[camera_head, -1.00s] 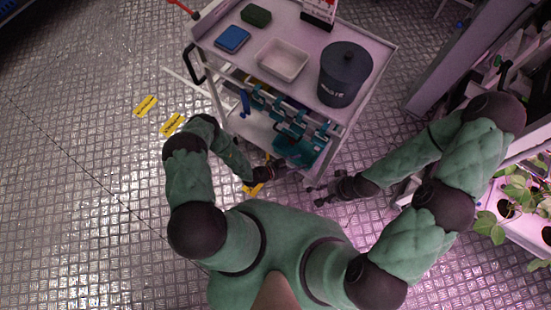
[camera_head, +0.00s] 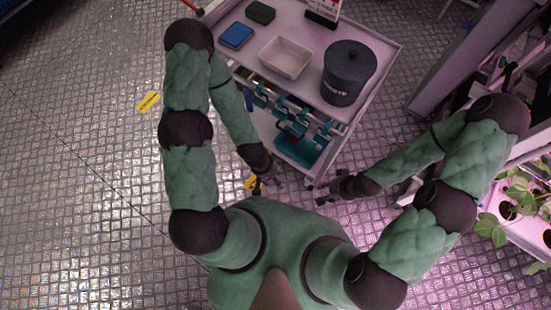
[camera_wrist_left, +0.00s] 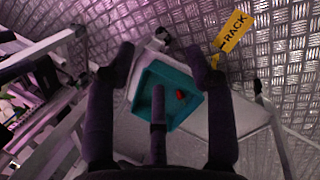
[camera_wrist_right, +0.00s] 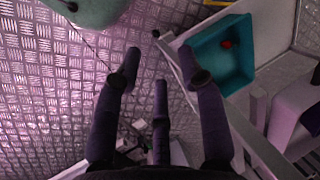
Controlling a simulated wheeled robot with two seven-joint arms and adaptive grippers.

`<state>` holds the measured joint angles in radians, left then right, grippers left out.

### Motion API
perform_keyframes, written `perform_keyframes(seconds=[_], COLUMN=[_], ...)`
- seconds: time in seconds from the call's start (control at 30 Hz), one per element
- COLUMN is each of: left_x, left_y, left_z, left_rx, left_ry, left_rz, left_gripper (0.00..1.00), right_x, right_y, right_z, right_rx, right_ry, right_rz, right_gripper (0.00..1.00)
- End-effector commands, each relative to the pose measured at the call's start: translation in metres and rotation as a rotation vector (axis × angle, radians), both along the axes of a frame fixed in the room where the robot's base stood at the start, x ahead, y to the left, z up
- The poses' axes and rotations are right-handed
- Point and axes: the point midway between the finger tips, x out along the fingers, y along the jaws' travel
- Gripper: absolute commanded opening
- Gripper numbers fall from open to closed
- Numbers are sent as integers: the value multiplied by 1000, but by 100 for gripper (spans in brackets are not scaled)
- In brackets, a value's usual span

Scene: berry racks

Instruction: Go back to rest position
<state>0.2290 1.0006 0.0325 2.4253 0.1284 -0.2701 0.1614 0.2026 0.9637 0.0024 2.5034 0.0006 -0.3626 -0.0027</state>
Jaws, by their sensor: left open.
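My left gripper (camera_head: 268,184) is open and empty, close to my body in front of the trolley. In the left wrist view, its fingers (camera_wrist_left: 163,60) are spread above a teal tray (camera_wrist_left: 140,95) with a small red berry (camera_wrist_left: 180,95) in it; I see nothing held. My right gripper (camera_head: 318,187) is also near my body, to the right of the left one. In the right wrist view, its fingers (camera_wrist_right: 160,78) are apart with nothing between them. The teal tray (camera_wrist_right: 208,55) shows beyond its right finger.
The trolley (camera_head: 390,52) stands ahead, carrying a dark pot (camera_head: 349,72), a white tray (camera_head: 285,57), a blue item (camera_head: 236,35) and a dark green item (camera_head: 260,12). A plant rack (camera_head: 515,228) is close to my right arm.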

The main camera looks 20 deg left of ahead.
Motion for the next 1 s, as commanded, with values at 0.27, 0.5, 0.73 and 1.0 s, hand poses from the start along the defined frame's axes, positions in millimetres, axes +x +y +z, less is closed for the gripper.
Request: perform_keyframes(seconds=[0.27,0.5,0.73,1.0], left_x=[10,10,10,10], left_y=[-6,-6,-6,-6], left_z=[22,23,47,57], left_rx=[-19,-18,-19,-19], left_ry=[-191,-189,-187,-187], left_rz=[-271,-269,-267,-266], left_gripper=[54,54,54,54], right_x=[0,0,0,0], right_y=[0,0,0,0], right_z=[0,1,26,36], right_rx=[0,0,0,0], right_ry=[0,0,0,0], right_rz=[0,0,0,0], right_gripper=[40,40,40,55])
